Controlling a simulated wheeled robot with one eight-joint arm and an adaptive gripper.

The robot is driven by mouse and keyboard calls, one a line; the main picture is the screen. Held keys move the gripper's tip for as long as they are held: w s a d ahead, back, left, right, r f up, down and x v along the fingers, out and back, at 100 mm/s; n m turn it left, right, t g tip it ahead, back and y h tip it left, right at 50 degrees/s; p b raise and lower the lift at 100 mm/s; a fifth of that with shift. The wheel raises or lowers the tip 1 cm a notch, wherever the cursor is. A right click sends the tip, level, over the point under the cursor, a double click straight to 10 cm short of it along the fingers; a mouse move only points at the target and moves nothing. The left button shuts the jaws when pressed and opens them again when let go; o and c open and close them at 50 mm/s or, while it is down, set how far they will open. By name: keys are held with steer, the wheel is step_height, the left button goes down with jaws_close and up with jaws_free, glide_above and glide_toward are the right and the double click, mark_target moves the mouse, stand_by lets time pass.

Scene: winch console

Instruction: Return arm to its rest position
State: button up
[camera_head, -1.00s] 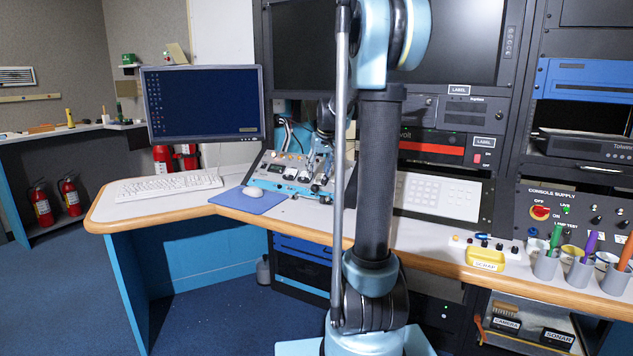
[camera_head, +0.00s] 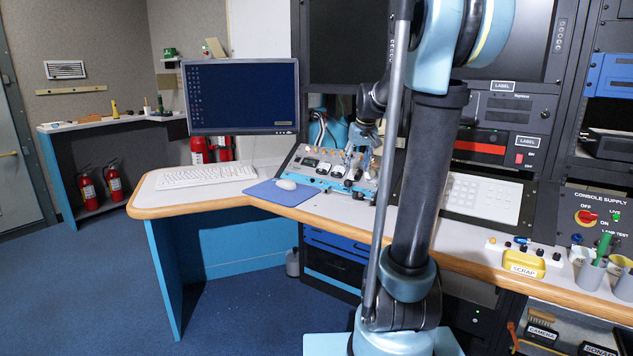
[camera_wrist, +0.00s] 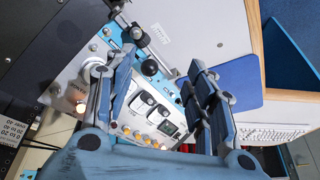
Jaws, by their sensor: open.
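My arm stands in the middle of the head view, reaching over the desk. My gripper (camera_head: 361,150) is small and partly hidden behind my arm there, above the right part of the sloped control panel (camera_head: 318,170). In the wrist view my gripper (camera_wrist: 160,88) shows two blue and dark fingers spread wide apart, with nothing held between them. I cannot tell whether a finger touches a lever.
Racks stand close behind my arm. Open blue floor (camera_head: 85,285) lies at left.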

steer(key=s+f, duration=0.6)
steer(key=s, duration=0.5)
steer(key=s+f+m+g, duration=0.1)
steer(key=s+f, duration=0.5)
steer(key=s, duration=0.6)
steer(key=s+f+h, duration=0.1)
steer(key=s+f, duration=0.5)
steer(key=s, duration=0.6)
steer(key=shift+s+d+m+g, duration=0.15)
steer(key=shift+d+m+g, duration=0.15)
steer(key=shift+g, duration=0.1)
steer(key=shift+w+f, duration=0.25)
steer(key=shift+w, duration=0.2)
